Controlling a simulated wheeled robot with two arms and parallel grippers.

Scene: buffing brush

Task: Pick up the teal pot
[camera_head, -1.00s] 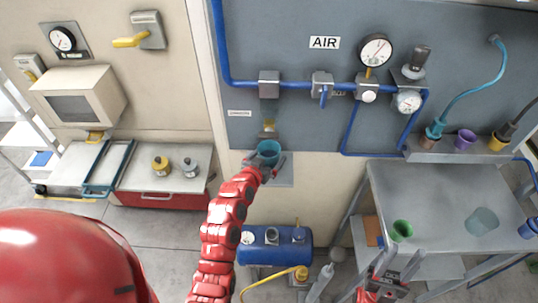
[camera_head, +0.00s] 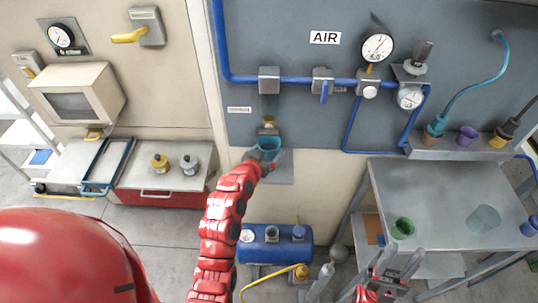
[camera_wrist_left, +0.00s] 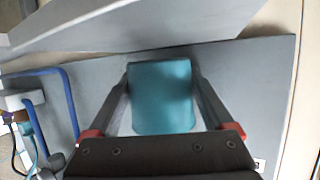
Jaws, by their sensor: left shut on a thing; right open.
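The teal pot (camera_head: 270,143) stands upright at the small grey ledge on the wall panel, under a small outlet. My left gripper (camera_head: 268,151) is around it, one finger on each side. In the left wrist view the teal pot (camera_wrist_left: 162,97) fills the space between the two fingers of my left gripper (camera_wrist_left: 161,75), which is shut on it. I cannot tell whether the pot's base touches the ledge. My right gripper (camera_head: 398,258) is open and empty, low in front of the grey table.
A grey ledge (camera_head: 282,173) juts from the wall under the pot. The grey table (camera_head: 440,190) at right bears a green cup (camera_head: 402,228) and a translucent cup (camera_head: 484,218). A blue tank (camera_head: 272,250) stands below. A blue pipe (camera_head: 245,83) runs along the panel.

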